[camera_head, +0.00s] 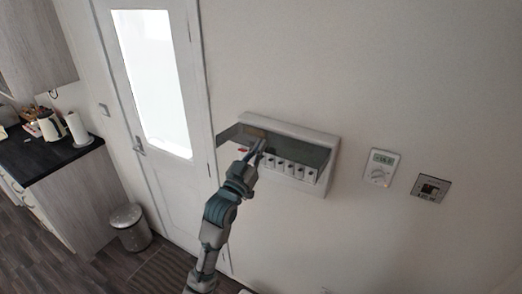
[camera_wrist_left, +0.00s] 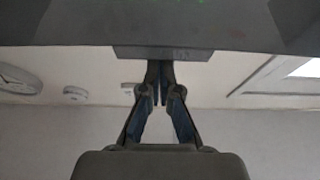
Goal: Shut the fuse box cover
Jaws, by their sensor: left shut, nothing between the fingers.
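The fuse box (camera_head: 318,140) is a white box on the wall, with a row of several switches (camera_head: 285,168) visible along its lower part. Its grey see-through cover (camera_head: 231,133) stands open, sticking out from the box. My left gripper (camera_head: 259,147) is shut and empty in front of the box, overlapping the cover in the picture. In the left wrist view the cover (camera_wrist_left: 240,32) spans the top as a dark panel with a small tab, and the closed fingertips (camera_wrist_left: 160,65) are right at that tab. Whether they touch it I cannot tell. My right gripper is not in view.
A thermostat (camera_head: 381,167) and a dark socket plate (camera_head: 431,188) are on the wall to the right. A white door (camera_head: 178,190) is to the left, with a bin (camera_head: 130,227) and a kitchen counter (camera_head: 45,158) beyond. The wall around the box is otherwise clear.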

